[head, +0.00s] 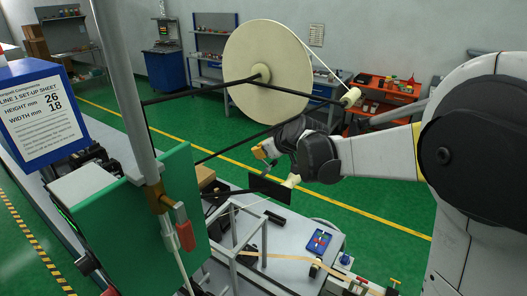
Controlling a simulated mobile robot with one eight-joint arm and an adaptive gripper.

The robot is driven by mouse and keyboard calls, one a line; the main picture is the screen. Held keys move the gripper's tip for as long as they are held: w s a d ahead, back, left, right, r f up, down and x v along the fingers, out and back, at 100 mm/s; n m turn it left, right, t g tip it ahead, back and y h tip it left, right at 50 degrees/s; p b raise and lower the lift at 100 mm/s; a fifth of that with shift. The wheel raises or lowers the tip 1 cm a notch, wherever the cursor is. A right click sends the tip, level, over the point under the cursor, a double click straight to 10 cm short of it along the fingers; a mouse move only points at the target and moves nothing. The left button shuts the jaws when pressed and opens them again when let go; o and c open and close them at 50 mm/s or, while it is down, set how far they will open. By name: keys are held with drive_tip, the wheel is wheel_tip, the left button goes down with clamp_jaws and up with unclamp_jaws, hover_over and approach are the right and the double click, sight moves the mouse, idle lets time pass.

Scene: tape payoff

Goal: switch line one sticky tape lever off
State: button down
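A large cream tape roll (268,70) is mounted upright on dark rods in the middle of the head view. A cream tape strip (290,258) runs across the machine bed at the bottom. A lever with a red handle (186,236) is at the lower edge of a green panel (140,222) at left. A small yellow T-shaped handle (394,281) stands at the lower right. I cannot tell which one is the sticky tape lever. My gripper (266,154) is in front of the roll's lower part, above the bed, apart from both handles. Its finger opening is unclear.
A blue sign (40,112) reading line 1 set-up sheet stands at left. A vertical grey pole (125,80) and dark rods cross near my arm. A small blue box (319,241) lies on the bed. Red shelving (385,95) stands behind. Green floor is open beyond.

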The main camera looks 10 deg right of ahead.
drive_tip(key=shift+w+a+f, duration=0.2)
drive_tip(key=shift+w+f, duration=0.05)
idle(0.7)
drive_tip(key=v, duration=1.2)
